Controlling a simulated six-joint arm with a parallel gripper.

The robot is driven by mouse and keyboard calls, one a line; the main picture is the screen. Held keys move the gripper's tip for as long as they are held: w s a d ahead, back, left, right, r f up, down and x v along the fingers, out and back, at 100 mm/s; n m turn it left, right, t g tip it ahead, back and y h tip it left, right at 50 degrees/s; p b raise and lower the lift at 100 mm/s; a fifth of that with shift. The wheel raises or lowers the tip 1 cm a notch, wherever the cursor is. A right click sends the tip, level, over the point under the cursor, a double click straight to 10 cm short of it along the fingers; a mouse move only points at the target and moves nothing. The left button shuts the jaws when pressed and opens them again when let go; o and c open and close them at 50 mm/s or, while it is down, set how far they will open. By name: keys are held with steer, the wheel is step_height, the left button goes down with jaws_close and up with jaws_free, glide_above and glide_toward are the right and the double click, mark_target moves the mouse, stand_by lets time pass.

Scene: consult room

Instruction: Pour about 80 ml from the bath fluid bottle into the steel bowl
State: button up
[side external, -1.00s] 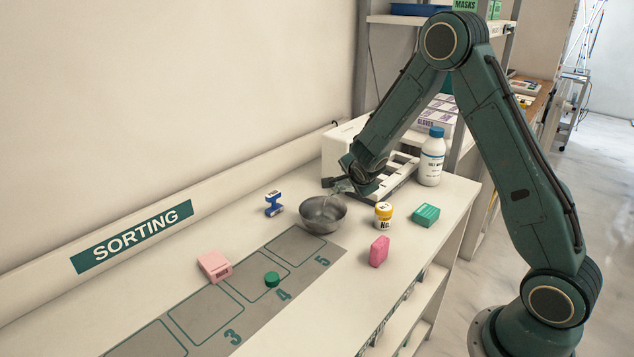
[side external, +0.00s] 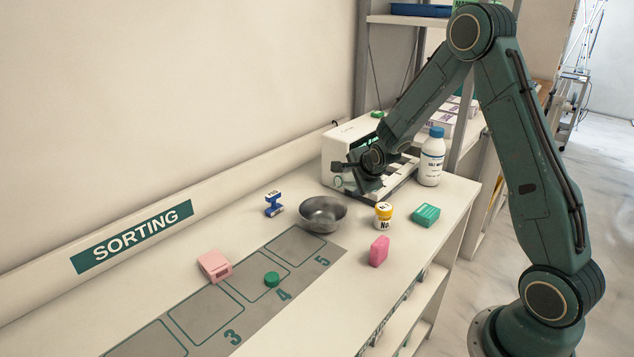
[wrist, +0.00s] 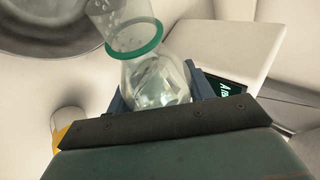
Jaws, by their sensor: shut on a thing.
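My gripper (side external: 345,168) is up behind and to the right of the steel bowl (side external: 323,222), in front of the white machine. In the wrist view, my gripper (wrist: 158,95) is shut on a clear bottle (wrist: 158,82) with a green ring at its neck. No label shows on it. Its mouth end points toward the top of the wrist view, and drops cling inside the neck. The bowl (wrist: 50,42) is at the upper left there, apart from the bottle. I see no stream into the bowl. The liquid levels cannot be read. The side view hides most of the bottle.
A white machine (side external: 345,150) stands behind my gripper. A white blue-capped bottle (side external: 432,162), yellow-lidded jar (side external: 383,216), green box (side external: 426,215), pink block (side external: 379,251) and blue stamp (side external: 273,204) surround the bowl. A green cap (side external: 272,279) and pink box (side external: 214,265) lie nearer.

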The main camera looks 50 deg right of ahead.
steer(key=shift+r, duration=0.1)
steer(key=shift+d+r+y, duration=0.3)
steer(key=shift+r, duration=0.05)
steer(key=shift+s+d+r, duration=0.1)
steer(key=shift+r, duration=0.1)
stand_by(0.7)
steer(key=shift+d+r+y, duration=0.1)
steer(key=shift+y, duration=0.2)
steer(key=shift+a+r+m+t+y, duration=0.15)
steer(key=shift+a+r+m+y, duration=0.2)
steer(key=shift+y, duration=0.3)
steer(key=shift+a+r+m+t+y, duration=0.15)
steer(key=shift+a+r+m+y, duration=0.15)
steer(key=shift+m+y, duration=0.25)
steer(key=shift+w+a+f+m+y+b, duration=0.3)
steer(key=shift+a+f+y, duration=0.2)
steer(key=shift+y, duration=0.4)
steer(key=shift+a+r+m+t+y, duration=0.2)
steer(key=shift+r+m+t+y, duration=0.1)
steer(key=shift+y, duration=0.3)
steer(key=shift+d+r+m+t+y, duration=0.2)
steer(key=shift+m+t+y, duration=0.25)
steer(key=shift+y, duration=0.55)
steer(key=shift+d+r+m+t+y, duration=0.15)
steer(key=shift+m+t+y, duration=0.1)
steer(key=shift+m+y, duration=0.6)
steer(key=shift+f+t+y+b, duration=0.35)
steer(key=shift+f+y, duration=0.5)
steer(key=shift+f, duration=0.7)
